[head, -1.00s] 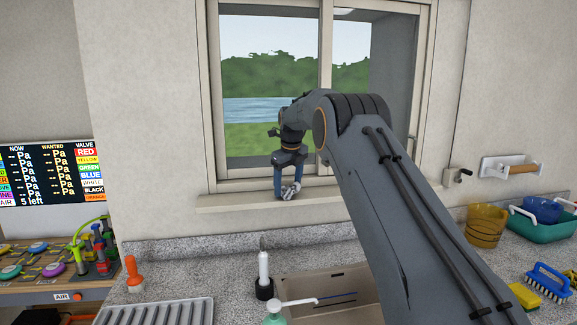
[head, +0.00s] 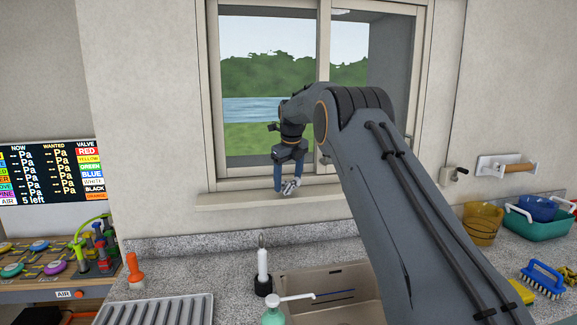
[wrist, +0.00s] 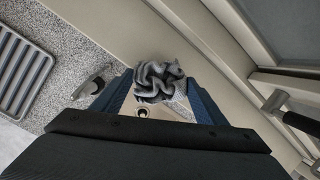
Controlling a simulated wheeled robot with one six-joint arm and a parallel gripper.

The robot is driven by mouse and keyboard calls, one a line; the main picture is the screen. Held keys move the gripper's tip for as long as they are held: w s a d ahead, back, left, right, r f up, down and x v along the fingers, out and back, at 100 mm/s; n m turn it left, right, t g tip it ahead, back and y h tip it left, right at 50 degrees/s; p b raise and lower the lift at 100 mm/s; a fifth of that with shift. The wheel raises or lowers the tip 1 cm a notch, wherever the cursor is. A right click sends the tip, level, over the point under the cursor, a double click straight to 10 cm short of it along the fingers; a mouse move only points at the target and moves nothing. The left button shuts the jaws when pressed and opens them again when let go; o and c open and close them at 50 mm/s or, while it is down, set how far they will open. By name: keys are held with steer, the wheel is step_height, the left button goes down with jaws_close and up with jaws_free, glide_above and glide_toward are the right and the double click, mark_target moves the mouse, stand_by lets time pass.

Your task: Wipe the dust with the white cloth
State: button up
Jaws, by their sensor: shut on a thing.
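My gripper (head: 290,186) is shut on the white cloth (head: 291,187), which looks grey and crumpled. In the head view the gripper points down at the window sill (head: 235,201), with the cloth at or just above the sill; I cannot tell whether it touches. The cloth also shows between the blue fingers in the wrist view (wrist: 160,80). No dust can be made out in either view; the cloth and fingers hide part of the sill.
The window frame (head: 213,110) rises behind the sill. Below are a sink (head: 330,312), a faucet (head: 263,265), a green soap pump (head: 275,314) and a drying rack (head: 160,309). Baskets (head: 540,222) and a blue brush (head: 545,278) stand at right. The sill's left part is clear.

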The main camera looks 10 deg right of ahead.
steer(key=shift+a+r, duration=0.1)
steer(key=shift+r, duration=2.65)
